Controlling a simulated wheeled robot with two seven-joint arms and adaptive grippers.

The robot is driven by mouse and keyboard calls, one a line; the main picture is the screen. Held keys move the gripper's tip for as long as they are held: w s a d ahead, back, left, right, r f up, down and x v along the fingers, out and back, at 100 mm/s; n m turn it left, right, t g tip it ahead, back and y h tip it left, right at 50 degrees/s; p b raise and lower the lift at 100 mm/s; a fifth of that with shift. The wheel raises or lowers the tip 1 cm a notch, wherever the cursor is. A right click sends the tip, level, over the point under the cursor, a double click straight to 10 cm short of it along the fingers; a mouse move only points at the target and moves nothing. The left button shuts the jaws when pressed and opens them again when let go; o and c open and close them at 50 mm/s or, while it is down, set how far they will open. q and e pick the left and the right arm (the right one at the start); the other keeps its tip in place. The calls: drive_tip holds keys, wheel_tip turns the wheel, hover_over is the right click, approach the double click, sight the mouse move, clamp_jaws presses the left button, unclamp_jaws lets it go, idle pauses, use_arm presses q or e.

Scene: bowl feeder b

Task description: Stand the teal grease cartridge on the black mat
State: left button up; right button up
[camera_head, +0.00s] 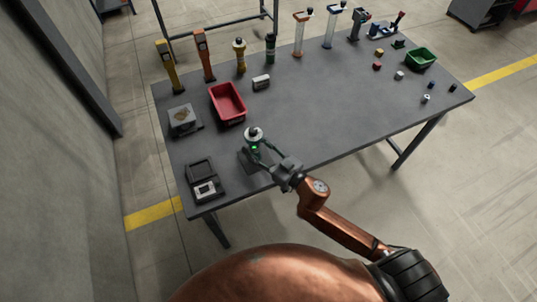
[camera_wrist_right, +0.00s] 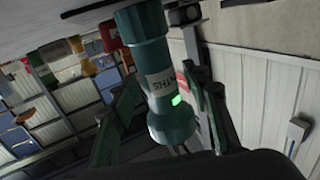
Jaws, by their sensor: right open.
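The teal grease cartridge (camera_head: 254,135) is upright near the table's front edge, its pale, dark-tipped top showing in the head view. In the right wrist view the cartridge (camera_wrist_right: 158,70) shows a white label and a bright green patch. My right gripper (camera_head: 262,148) is open, with one finger on each side of the cartridge. In the wrist view the gripper (camera_wrist_right: 165,105) shows a gap beside the cartridge on its right. The black mat (camera_head: 252,166) lies under and in front of the cartridge. The cartridge's foot is hidden, so its contact with the mat is unclear. My left gripper is out of view.
A black tray (camera_head: 205,188) and a grey box-like fixture (camera_head: 183,121) stand left of the mat. A red bin (camera_head: 228,102) and a small pale block (camera_head: 261,82) stand behind. Several tools line the back edge; a green bin (camera_head: 421,57) stands right. The table's middle is clear.

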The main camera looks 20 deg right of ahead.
drive_tip(key=v, duration=1.1)
drive_tip(key=shift+s+d+p, duration=0.1)
drive_tip(key=shift+s+p, duration=0.1)
drive_tip(key=shift+p, duration=0.2)
